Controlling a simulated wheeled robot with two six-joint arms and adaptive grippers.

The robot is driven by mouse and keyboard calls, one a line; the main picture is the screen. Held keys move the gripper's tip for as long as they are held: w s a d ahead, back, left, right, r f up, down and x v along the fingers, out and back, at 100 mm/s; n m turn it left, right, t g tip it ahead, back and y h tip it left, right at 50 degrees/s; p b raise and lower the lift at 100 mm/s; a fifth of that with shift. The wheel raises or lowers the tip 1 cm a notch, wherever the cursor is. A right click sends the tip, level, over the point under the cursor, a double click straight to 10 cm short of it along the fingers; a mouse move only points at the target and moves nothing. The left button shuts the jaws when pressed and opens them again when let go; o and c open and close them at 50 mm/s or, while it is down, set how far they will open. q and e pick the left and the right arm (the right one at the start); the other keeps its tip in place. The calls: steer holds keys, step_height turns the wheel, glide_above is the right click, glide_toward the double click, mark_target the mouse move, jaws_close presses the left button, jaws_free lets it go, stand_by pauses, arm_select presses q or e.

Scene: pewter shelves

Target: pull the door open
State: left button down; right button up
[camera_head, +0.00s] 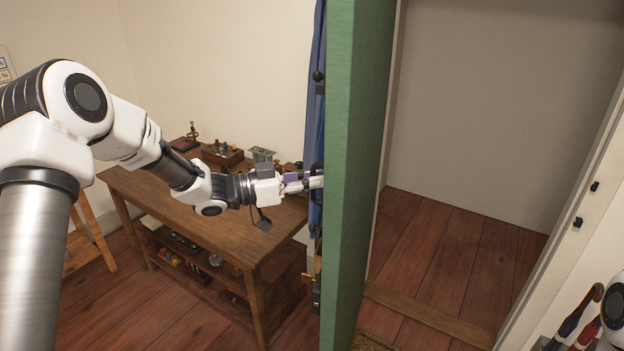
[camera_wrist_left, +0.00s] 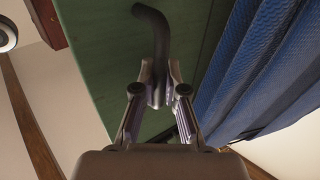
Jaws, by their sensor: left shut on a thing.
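The green door (camera_head: 357,150) stands swung open, seen nearly edge-on in the head view, with the doorway (camera_head: 480,130) clear to its right. My left gripper (camera_head: 318,182) reaches the door's left face, its fingertips partly hidden by the door edge. In the left wrist view the left gripper (camera_wrist_left: 163,85) is shut on a dark curved door handle (camera_wrist_left: 152,24), which stands out from the green door panel (camera_wrist_left: 95,50). Part of my right arm shows at the lower right corner of the head view; its gripper is not visible.
A wooden workbench (camera_head: 225,215) with small tools on top and a lower shelf stands left of the door. A blue cloth (camera_head: 316,110) hangs by the door and beside the gripper (camera_wrist_left: 270,70). The wooden floor (camera_head: 440,245) beyond the doorway is bare.

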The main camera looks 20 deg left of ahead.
arm_select(q)
steer(key=c, duration=1.2)
jaws_free()
steer(key=v, duration=1.2)
steer(key=shift+d, duration=0.1)
steer(key=shift+s, duration=0.1)
